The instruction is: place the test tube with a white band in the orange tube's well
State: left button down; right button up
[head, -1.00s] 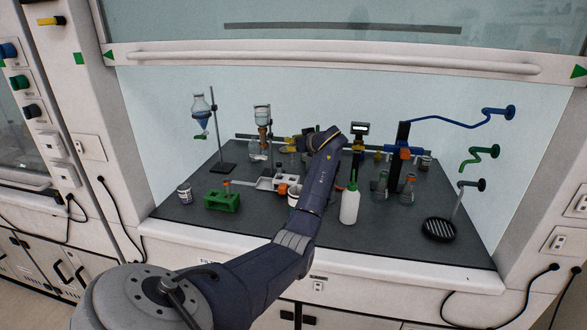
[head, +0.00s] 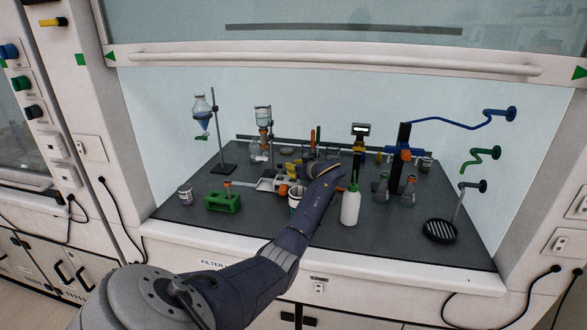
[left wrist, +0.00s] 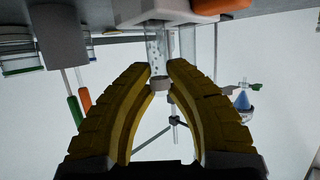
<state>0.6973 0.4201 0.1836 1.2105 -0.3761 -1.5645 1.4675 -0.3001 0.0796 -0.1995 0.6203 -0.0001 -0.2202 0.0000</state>
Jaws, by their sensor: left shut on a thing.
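My left gripper (left wrist: 162,80) has its yellow fingers closed on a clear test tube (left wrist: 157,48) with a pale band (left wrist: 160,84) in the left wrist view. That view looks upside down. The tube's far end meets or overlaps a white block (left wrist: 152,10); I cannot tell whether it is inside it. A second clear tube (left wrist: 187,42) stands beside it, close to an orange part (left wrist: 226,4). In the head view my left gripper (head: 288,177) is low beside the white tray-like holder (head: 266,185), and the held tube is too small to make out.
A green rack (head: 222,202) with an orange-topped tube (head: 228,185) stands front left. A white bottle (head: 350,207) stands right of my forearm. Stands with glassware (head: 201,125) and flasks (head: 409,188) surround the work area. The front right bench is clear before the black round grate (head: 439,230).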

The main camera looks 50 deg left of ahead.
pick_arm(q)
jog(key=shift+f, duration=0.15)
jog(key=c, duration=1.4)
grip_release()
jog(key=shift+o, duration=0.2)
jog(key=v, duration=1.2)
